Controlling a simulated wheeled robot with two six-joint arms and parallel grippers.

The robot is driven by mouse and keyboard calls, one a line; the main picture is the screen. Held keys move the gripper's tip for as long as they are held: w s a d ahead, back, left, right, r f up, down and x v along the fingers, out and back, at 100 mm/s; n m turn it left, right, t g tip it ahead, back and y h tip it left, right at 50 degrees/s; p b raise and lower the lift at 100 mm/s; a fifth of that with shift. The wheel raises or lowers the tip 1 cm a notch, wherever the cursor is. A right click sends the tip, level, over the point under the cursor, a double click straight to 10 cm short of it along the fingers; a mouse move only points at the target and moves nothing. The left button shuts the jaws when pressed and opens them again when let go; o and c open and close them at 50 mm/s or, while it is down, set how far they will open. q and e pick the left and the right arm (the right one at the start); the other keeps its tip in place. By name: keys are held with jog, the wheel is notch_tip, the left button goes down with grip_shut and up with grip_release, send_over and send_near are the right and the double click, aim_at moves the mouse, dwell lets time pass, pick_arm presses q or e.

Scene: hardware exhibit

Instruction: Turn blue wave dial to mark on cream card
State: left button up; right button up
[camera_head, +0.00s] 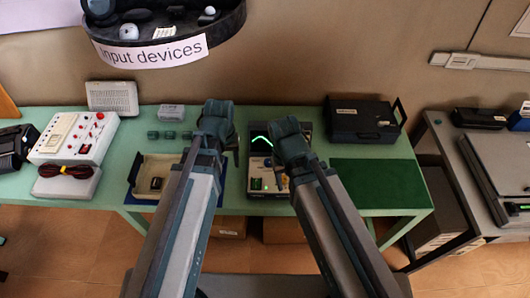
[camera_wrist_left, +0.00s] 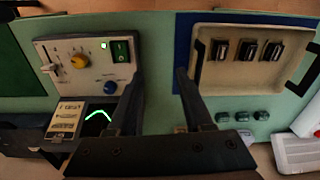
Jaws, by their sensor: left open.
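The wave device (camera_head: 262,190) stands on the green table between my arms, with a green wave on its dark screen (camera_wrist_left: 98,118). In the left wrist view the blue dial (camera_wrist_left: 110,87) sits between the screen and a green switch (camera_wrist_left: 120,48). A cream card with dark markings (camera_wrist_left: 65,118) lies beside the screen; its mark is too small to read. My left gripper (camera_head: 217,127) is open and empty; in its wrist view its fingers (camera_wrist_left: 160,82) straddle the gap between device and tray, one finger close beside the blue dial. My right gripper (camera_head: 287,135) covers part of the device; its fingers are unclear.
The device also has a yellow dial (camera_wrist_left: 79,61) and a slider (camera_wrist_left: 48,60). A cream tray (camera_wrist_left: 225,82) with three black parts lies on a blue mat beside it. A black case (camera_head: 362,120) stands at the back right. The dark green mat (camera_head: 380,183) is clear.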

pick_arm(q)
jog(key=w+d+r+n, duration=0.1)
jog(key=w+d+n, duration=0.35)
jog(key=w, duration=0.25)
jog(key=n, duration=0.6)
send_over(268, 161)
jog(key=shift+w+d+g+p, duration=0.3)
jog(key=shift+d+g, duration=0.05)
jog(key=shift+g, duration=0.15)
jog(key=f+b, duration=1.3)
jog(key=shift+s+a+f+b, duration=0.25)
jog(key=shift+s+f+b, duration=0.05)
jog(key=shift+f+b, duration=0.1)
jog(key=shift+r, duration=0.1)
grip_shut()
